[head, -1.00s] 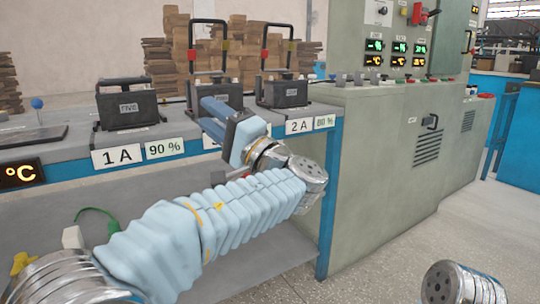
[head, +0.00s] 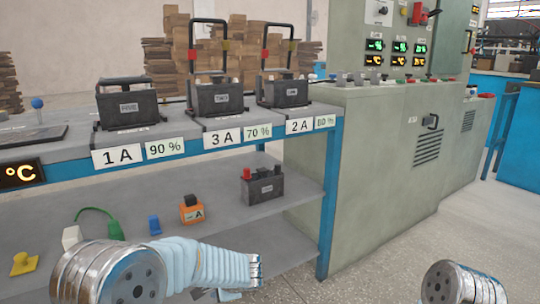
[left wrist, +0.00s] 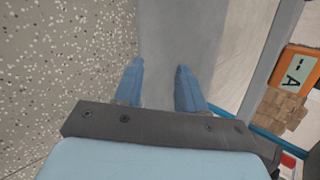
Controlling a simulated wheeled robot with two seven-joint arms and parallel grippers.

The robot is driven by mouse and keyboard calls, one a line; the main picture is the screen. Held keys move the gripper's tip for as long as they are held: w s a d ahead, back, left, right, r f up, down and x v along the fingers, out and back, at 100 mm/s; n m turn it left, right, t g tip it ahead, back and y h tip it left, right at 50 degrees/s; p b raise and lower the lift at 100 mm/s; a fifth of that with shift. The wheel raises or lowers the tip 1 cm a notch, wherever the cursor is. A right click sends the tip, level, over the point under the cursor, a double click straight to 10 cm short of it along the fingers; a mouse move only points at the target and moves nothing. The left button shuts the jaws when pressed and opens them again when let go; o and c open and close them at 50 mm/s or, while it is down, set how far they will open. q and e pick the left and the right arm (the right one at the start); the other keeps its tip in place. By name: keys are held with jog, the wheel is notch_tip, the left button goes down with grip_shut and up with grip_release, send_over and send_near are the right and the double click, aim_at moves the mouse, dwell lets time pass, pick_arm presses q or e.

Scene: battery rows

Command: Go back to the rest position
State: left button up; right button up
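My left gripper (left wrist: 160,66) is open in the left wrist view, with its two blue fingers apart and nothing between them. In the head view my left arm is folded low at the bottom, and its gripper is mostly cut off or hidden there. Three dark batteries stand in a row on the upper shelf: one behind label 1A (head: 127,104), one behind 3A (head: 220,98) and one behind 2A (head: 285,92). Another dark battery (head: 262,187) with a red terminal stands on the lower shelf. My right gripper is not in view.
The blue-edged bench (head: 330,200) carries both shelves. On the lower shelf are an orange block (head: 191,212) marked A, a blue piece (head: 155,225), a green plug (head: 115,229) and a yellow piece (head: 24,264). A grey control cabinet (head: 385,170) stands right; floor there is clear.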

pick_arm(q)
jog(key=s+d+f+n+g+h, duration=0.25)
jog(key=s+f+n+h, duration=0.35)
jog(key=s+f, duration=0.75)
jog(key=s+d+f+n+g+h, duration=0.1)
jog(key=s+f+n+g+h, duration=0.25)
jog(key=s+f+n, duration=0.7)
jog(key=s+r+m+p, duration=0.1)
jog(key=s+r+p, duration=0.3)
jog(key=r+p, duration=0.9)
jog(key=shift+s+a+m+h+p, duration=0.25)
jog(key=shift+m+h+p, duration=0.1)
jog(key=shift+p, duration=0.9)
